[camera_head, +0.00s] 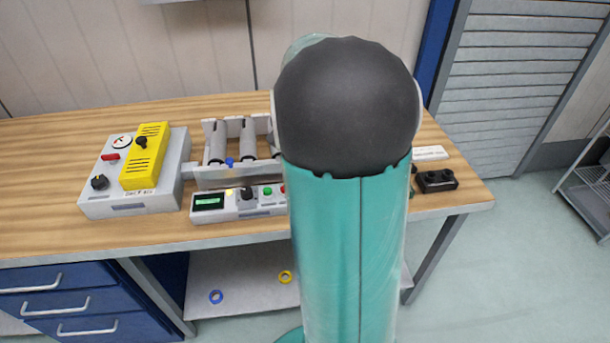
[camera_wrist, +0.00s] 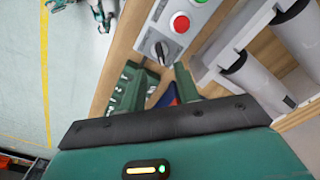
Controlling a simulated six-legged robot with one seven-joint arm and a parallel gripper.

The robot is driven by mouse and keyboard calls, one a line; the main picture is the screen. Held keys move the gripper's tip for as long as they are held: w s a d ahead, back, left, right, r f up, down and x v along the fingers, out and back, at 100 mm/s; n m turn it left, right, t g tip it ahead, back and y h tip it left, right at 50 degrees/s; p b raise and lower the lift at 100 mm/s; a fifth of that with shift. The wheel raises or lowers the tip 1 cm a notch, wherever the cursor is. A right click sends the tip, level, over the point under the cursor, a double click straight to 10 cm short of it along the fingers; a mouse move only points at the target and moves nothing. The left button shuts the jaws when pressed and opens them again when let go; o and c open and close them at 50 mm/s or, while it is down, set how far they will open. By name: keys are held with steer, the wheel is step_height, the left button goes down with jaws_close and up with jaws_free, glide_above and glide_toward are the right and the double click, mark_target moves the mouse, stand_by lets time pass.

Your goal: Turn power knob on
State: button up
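In the wrist view a control panel (camera_wrist: 176,28) has a dark rotary knob (camera_wrist: 158,50) with a pale pointer line at its near end. A red button (camera_wrist: 180,23) and a green button sit beyond it. A dark green finger part of my gripper (camera_wrist: 185,82) reaches toward the panel, close to the knob with a small gap seen. Whether the fingers are open or shut is unclear. In the head view my arm hides the gripper and the panel's right end. The panel (camera_head: 228,213) there shows a display, another black knob (camera_head: 247,193) and buttons.
A grey box (camera_head: 130,205) with a yellow unit (camera_head: 145,155) and more knobs stands left on the wooden bench (camera_head: 50,220). Grey cylinders (camera_head: 248,140) sit in a rack behind the panel. A black block (camera_head: 436,180) lies right.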

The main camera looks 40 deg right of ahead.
step_height(320, 180, up, 8)
steer(key=shift+f, duration=0.15)
steer(key=shift+a, duration=0.1)
stand_by(0.5)
